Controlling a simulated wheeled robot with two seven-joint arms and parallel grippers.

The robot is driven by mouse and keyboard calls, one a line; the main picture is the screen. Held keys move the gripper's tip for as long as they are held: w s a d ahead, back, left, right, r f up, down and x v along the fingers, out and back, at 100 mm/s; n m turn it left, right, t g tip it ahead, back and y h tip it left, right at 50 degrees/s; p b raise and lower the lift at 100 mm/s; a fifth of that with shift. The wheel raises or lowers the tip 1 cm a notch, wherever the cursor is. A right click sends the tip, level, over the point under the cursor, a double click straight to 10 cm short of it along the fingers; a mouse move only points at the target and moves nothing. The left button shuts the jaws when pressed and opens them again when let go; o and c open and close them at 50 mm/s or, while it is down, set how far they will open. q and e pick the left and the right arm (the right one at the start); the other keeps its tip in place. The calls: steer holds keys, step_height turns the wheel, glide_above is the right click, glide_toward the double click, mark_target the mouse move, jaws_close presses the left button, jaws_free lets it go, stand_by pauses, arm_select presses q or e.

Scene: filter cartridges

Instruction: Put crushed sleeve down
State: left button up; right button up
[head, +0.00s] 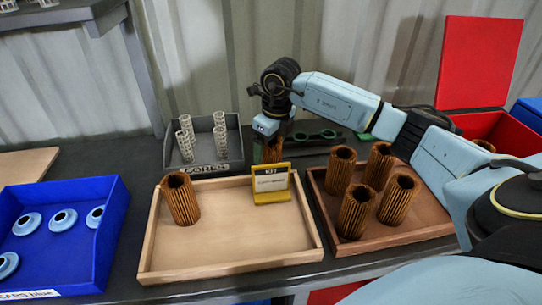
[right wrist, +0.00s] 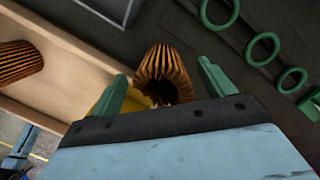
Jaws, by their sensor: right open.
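A brown pleated sleeve (head: 272,152) stands on the dark bench behind the wooden tray, partly hidden by the yellow sign. In the right wrist view the sleeve (right wrist: 163,66) shows an uneven, pushed-in near end. My right gripper (head: 268,137) reaches down over it in the head view. In the right wrist view its green fingers (right wrist: 163,74) are open, one on each side of the sleeve, with gaps visible. My left gripper is not seen in the head view.
A wooden tray (head: 230,264) holds one pleated sleeve (head: 181,198) and a yellow KIT sign (head: 270,189). A brown tray (head: 400,234) holds several sleeves. A grey bin (head: 215,166) holds white cores. A blue bin (head: 70,272) holds caps. Green rings (head: 329,134) lie behind.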

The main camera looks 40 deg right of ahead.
steer(key=c, duration=1.1)
